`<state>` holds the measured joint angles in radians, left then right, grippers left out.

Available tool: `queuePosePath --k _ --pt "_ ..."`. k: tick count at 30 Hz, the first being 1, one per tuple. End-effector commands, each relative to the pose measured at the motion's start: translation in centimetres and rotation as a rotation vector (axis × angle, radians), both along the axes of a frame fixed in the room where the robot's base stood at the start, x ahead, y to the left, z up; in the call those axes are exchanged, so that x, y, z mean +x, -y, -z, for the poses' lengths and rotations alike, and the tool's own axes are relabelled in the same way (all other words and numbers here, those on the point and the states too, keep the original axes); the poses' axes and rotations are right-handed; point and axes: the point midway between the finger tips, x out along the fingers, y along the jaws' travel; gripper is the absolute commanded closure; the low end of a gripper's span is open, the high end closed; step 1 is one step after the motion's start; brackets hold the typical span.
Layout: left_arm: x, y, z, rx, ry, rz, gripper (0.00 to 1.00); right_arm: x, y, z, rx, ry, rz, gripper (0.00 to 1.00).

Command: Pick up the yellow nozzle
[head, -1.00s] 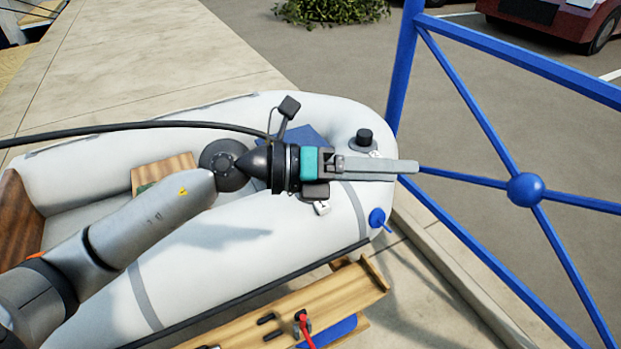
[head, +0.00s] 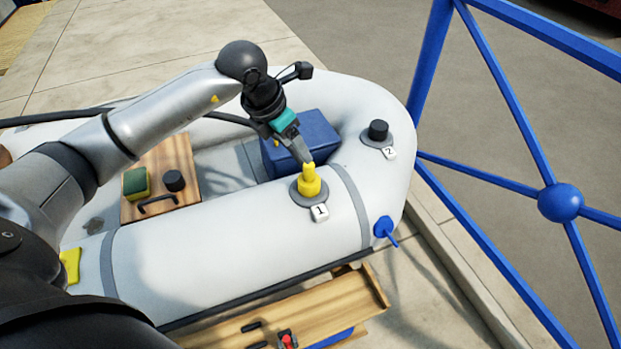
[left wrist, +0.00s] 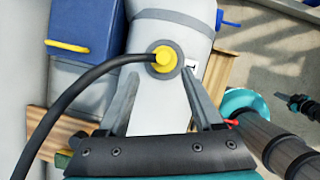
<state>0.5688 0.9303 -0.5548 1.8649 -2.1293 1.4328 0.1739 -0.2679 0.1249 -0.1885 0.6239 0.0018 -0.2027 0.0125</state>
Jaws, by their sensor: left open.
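The yellow nozzle (head: 310,182) stands upright on the round grey valve marked 1, on the near tube of the white inflatable boat. My left gripper (head: 306,158) points down at it from above, with its fingertips close to its top in the head view. In the left wrist view the nozzle (left wrist: 165,57) shows beyond and between the two spread fingers (left wrist: 162,98), with a black hose running from it to the left. The fingers are open and hold nothing. I cannot tell whether they touch the nozzle.
A second valve with a black cap (head: 378,130), marked 2, sits farther right. A blue box (head: 300,145) stands inside the boat behind the nozzle. A wooden board (head: 160,165) carries a sponge (head: 136,183). A blue railing (head: 425,80) stands at right.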

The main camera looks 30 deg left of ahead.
Motion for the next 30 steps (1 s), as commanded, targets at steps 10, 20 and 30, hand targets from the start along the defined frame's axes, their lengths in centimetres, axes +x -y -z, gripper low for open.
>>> queuePosePath --k 10,20,30 --pt "1.5 0.7 4.1 -0.002 0.0 -0.001 0.33 3.1 1.1 0.7 -0.011 0.052 0.002 1.0" --pt "2.4 1.7 7.9 -0.003 0.0 -0.001 0.33 5.1 0.9 1.3 -0.011 0.069 0.006 1.0" --pt "2.8 1.9 8.9 -0.001 0.002 0.001 0.33 5.6 0.1 1.1 -0.005 0.063 0.004 1.0"
